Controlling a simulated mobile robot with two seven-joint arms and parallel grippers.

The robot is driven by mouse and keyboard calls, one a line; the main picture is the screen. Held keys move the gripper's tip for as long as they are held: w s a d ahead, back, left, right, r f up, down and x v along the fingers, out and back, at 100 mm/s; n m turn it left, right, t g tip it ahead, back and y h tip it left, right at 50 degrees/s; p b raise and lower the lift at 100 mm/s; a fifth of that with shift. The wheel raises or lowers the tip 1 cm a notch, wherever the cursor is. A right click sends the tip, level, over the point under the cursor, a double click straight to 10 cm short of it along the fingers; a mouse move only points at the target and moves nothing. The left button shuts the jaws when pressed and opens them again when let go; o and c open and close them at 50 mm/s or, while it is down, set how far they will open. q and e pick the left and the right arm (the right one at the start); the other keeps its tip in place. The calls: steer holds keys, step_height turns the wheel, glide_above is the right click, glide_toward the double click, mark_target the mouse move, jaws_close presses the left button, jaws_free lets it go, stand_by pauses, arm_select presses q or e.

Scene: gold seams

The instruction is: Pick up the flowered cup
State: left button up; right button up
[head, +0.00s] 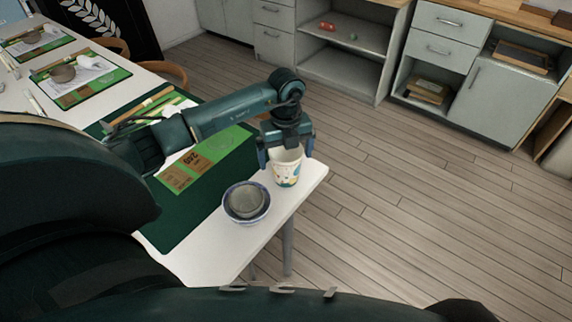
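The flowered cup (286,174) is white with a floral pattern and stands upright near the right edge of the white table (222,247). My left gripper (286,156) is directly above the cup, pointing down. Its fingers are spread wide, one on each side of the cup's upper part, with small gaps appearing between fingers and cup. The gripper's body hides part of the cup's rim. My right gripper is not in view.
A grey bowl inside a blue-rimmed bowl (262,213) stands just left of and nearer than the cup. A green mat (178,226) with a brown card lies left of them. Grey cabinets (440,40) line the back; wooden floor is clear on the right.

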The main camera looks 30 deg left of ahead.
arm_select(q)
steer(key=c, duration=1.1)
steer(key=shift+r, duration=0.1)
